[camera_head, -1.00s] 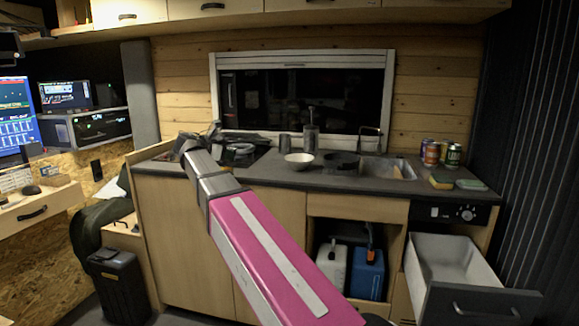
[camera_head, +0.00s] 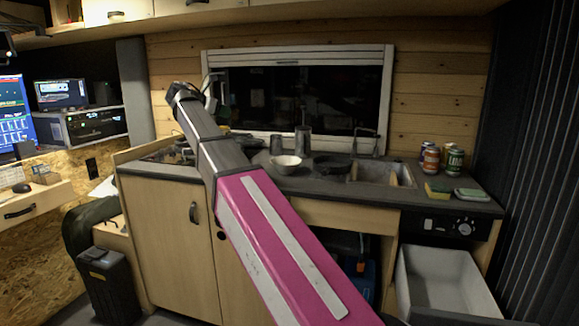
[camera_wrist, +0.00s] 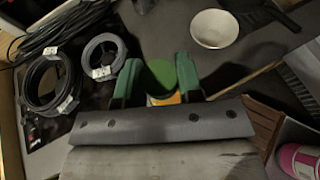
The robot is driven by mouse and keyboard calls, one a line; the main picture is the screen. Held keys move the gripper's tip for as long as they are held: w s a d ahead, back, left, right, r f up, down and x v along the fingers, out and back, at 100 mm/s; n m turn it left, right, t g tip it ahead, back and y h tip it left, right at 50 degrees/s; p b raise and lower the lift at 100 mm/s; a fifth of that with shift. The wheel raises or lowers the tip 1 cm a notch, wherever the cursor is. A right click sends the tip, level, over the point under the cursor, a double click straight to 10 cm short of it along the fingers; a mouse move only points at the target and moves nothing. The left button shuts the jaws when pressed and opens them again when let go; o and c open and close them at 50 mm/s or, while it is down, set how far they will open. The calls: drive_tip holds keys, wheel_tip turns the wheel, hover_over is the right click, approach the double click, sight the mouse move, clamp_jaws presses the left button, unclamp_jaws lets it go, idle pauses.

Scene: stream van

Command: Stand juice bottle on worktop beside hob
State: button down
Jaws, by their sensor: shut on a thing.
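My gripper (camera_wrist: 157,84) is shut on the juice bottle (camera_wrist: 162,76) in the wrist view. The bottle shows a green cap and a bit of orange body between the green fingers; its lower part is hidden. In the head view my wrist is raised above the left part of the worktop (camera_head: 262,177), and the bottle cannot be made out. The hob cannot be clearly made out; the left end of the worktop is cluttered and partly behind my arm. Coils of dark cable (camera_wrist: 47,84) lie left of the bottle in the wrist view.
A white bowl (camera_head: 286,164) stands mid-worktop; it also shows in the wrist view (camera_wrist: 214,29). A drawer (camera_head: 445,285) stands open below.

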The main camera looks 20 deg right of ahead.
sight(223, 130)
drive_tip(key=w+d+f, duration=0.4)
drive_tip(key=d+f, duration=0.7)
drive_tip(key=shift+d, duration=0.4)
drive_tip(key=shift+f, duration=0.1)
drive_tip(key=c, duration=0.8)
unclamp_jaws()
drive_tip(key=v, duration=1.2)
